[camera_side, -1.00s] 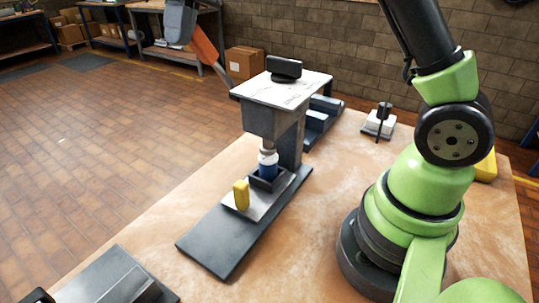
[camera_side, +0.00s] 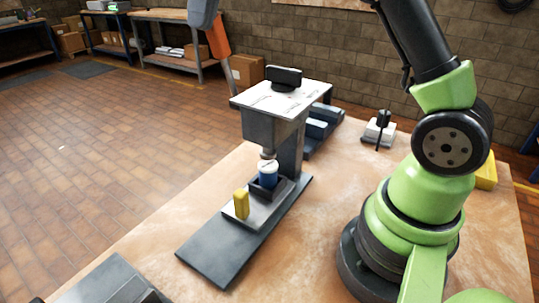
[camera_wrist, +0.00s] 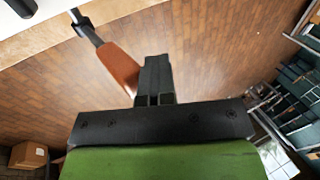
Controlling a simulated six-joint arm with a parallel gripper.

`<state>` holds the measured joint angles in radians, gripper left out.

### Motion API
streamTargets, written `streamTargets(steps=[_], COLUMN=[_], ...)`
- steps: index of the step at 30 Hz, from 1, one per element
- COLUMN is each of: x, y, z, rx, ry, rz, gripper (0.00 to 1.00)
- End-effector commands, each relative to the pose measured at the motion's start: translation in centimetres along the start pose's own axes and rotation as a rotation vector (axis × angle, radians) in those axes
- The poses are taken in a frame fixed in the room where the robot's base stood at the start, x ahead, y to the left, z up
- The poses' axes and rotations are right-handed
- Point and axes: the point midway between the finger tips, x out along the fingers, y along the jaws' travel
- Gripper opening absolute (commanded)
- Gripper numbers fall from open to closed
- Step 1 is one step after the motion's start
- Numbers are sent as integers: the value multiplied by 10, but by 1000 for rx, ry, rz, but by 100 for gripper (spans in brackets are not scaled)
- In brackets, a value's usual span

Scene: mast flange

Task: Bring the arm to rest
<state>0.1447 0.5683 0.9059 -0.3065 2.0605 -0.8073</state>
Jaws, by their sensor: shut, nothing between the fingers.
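In the wrist view my gripper (camera_wrist: 157,62) points up the picture. Its two dark fingers are together with nothing between them. It is over open floor, beyond the pale table edge at top left. In the side view my green and black arm (camera_side: 440,140) stands at the right of the table and rises out of the top of the picture. My gripper cannot be made out there.
A grey press (camera_side: 272,125) stands on the table (camera_side: 330,220), with a blue and white cup-like part (camera_side: 267,175) under its ram. A yellow block (camera_side: 241,205) stands in front.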

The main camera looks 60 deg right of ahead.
Motion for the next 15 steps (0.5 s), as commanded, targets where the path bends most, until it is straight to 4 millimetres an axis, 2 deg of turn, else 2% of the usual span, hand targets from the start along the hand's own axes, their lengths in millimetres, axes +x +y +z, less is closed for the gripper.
streamTargets(steps=[1, 8, 15], x=[0, -9, 0], y=[79, 87, 78], z=[1, 1, 1], rx=[7, 7, 5], ry=[-52, -52, -55], rz=[392, 390, 391], gripper=[0, 0, 0])
